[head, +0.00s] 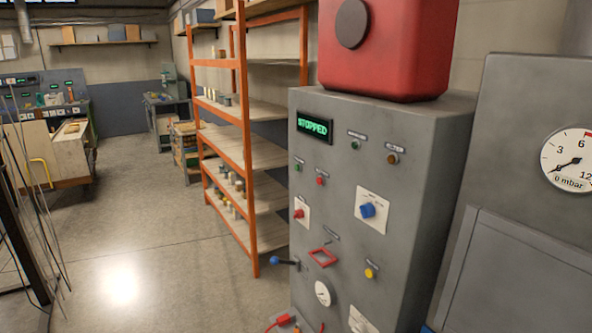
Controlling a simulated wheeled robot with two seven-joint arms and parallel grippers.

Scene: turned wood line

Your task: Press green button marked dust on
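A grey control cabinet (385,190) stands at the centre right, its front facing me at an angle. A small green button (298,168) sits on the left of its front, under a label too small to read. A second small green button or lamp (355,145) sits higher, to the right of the display. I cannot tell from the labels which is marked dust on. The display (314,127) reads STOPPED in green. A red button (320,181) is just right of the lower green one. Neither of my grippers is in view.
The cabinet also carries a blue knob (368,210), a yellow button (370,273) and a blue-tipped lever (275,260). A pressure gauge (568,160) marked 0 mbar is at right. An orange shelf rack (244,150) stands behind, left. Floor (150,250) at left is open.

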